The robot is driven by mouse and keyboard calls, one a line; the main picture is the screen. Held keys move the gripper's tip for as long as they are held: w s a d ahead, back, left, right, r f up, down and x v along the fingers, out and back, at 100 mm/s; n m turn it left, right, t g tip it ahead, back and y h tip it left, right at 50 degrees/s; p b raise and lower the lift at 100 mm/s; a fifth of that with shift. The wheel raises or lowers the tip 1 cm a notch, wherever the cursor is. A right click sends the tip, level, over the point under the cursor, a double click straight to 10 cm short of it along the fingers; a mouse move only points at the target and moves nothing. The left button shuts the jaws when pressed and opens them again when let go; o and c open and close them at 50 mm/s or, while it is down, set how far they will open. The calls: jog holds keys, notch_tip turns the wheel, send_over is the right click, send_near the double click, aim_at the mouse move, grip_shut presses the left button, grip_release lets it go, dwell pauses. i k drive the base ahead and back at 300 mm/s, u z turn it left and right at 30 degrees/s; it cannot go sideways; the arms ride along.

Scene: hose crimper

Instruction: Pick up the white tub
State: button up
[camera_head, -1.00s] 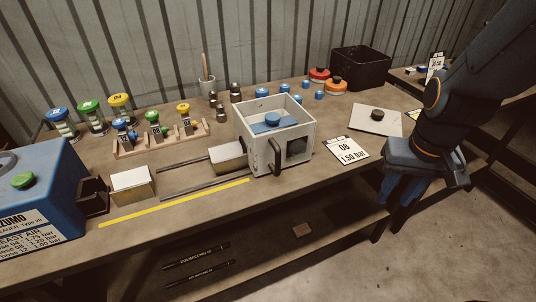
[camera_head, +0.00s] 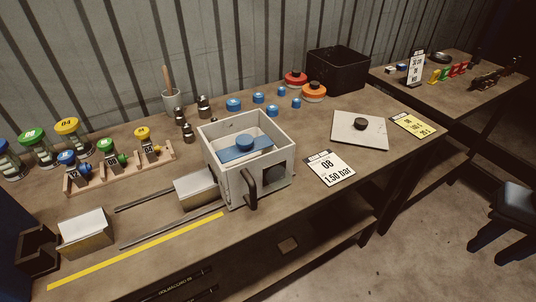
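No thing that is plainly a separate white tub shows. The nearest match is a white open-topped box (camera_head: 222,170) in the middle of the bench, with a blue plate and blue knob (camera_head: 244,143) inside, a dark handle and a window on its front. My gripper (camera_head: 497,250) is at the right edge, partly cut off, over the floor beyond the bench. Its dark fingers point down and stand apart, with nothing seen between them. It is far to the right of the box and touches nothing visible.
Rails and a metal block (camera_head: 196,188) lie left of the box. A rack of capped fittings (camera_head: 118,168) and lidded jars stand further left. A black bin (camera_head: 338,70), red and orange discs, a flat plate (camera_head: 360,130) and cards lie right. A second table (camera_head: 440,97) stands beyond.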

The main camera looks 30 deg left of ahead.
aim_at(233, 149)
jog(key=i, duration=0.7)
jog(key=u, duration=1.9)
